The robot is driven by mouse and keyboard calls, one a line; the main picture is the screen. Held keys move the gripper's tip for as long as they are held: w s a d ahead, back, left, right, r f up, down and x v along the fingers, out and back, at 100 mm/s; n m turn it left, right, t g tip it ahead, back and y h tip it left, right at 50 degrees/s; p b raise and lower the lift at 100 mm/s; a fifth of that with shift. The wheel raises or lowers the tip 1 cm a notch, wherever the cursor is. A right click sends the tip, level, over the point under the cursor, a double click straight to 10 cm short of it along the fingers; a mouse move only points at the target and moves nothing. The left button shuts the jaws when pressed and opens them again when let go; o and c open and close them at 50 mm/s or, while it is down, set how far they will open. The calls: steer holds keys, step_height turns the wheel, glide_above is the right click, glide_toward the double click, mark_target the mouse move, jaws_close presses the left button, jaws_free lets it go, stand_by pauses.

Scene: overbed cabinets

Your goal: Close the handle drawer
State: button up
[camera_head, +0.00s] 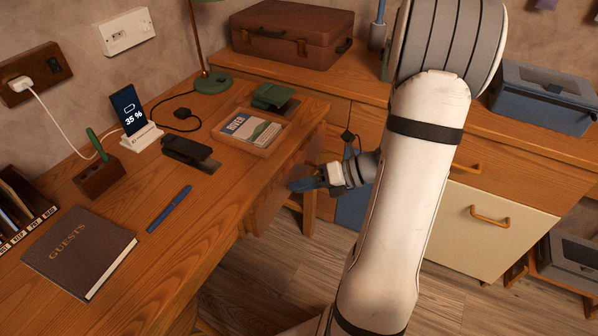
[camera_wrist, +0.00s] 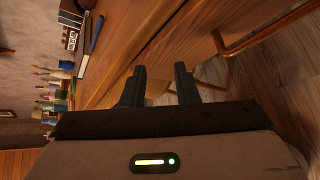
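The desk drawer's wooden front (camera_head: 272,196) shows under the right edge of the desk and seems to stand out from it. How far it is out is hard to tell. My gripper (camera_head: 303,184) is beside this front, just off the desk's edge, below the desktop. In the wrist view my gripper (camera_wrist: 160,88) has its two dark fingers apart, with nothing clearly held between them.
The wooden desk (camera_head: 215,215) holds a guest book (camera_head: 80,240), blue pen (camera_head: 170,208), stapler (camera_head: 190,153), card tray (camera_head: 250,133) and phone stand (camera_head: 140,135). A cabinet with a pale handled front (camera_head: 485,230) stands behind my arm. Wooden floor lies below.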

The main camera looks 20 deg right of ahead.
steer(key=w+d+f+m+t+h+b, duration=0.2)
steer(key=d+f+m+t, duration=0.4)
steer(key=d+m, duration=0.45)
steer(key=shift+m, duration=0.45)
steer(key=b+x, duration=0.2)
steer(key=x, duration=0.6)
steer(key=shift+a+r, duration=0.1)
steer(key=shift+a, duration=0.05)
steer(key=shift+c, duration=0.5)
jaws_close()
